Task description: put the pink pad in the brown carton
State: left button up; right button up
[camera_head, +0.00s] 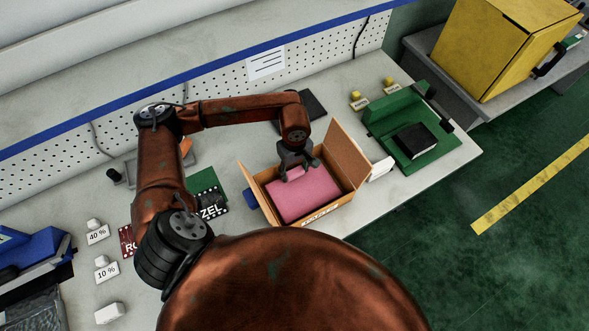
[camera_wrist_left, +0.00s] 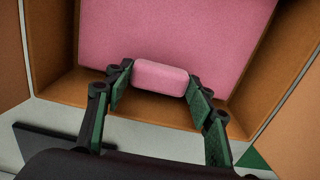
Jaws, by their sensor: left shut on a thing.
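The brown carton (camera_head: 347,157) stands on the bench with its flaps open. It also shows around the pad in the left wrist view (camera_wrist_left: 61,88). The pink pad (camera_head: 308,194) lies within the carton's opening and covers most of it; how far it is from the carton's floor I cannot tell. My left gripper (camera_head: 297,169) reaches down at the carton's back side. In the left wrist view my left gripper (camera_wrist_left: 160,82) is shut on a small pink block that looks like a raised part of the pad. My right gripper is not in view.
A green fixture (camera_head: 412,128) with a black block stands right of the carton, and a white box (camera_head: 381,168) sits between them. A dark flat item (camera_head: 303,104) lies behind. Labelled weights (camera_head: 97,232) and printed plates stand at left. A yellow case (camera_head: 495,45) is at far right.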

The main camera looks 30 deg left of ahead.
pick_arm(q)
jog(key=shift+f+b, duration=0.35)
jog(key=shift+f, duration=0.1)
jog(key=o, duration=1)
jog(key=shift+r, duration=0.1)
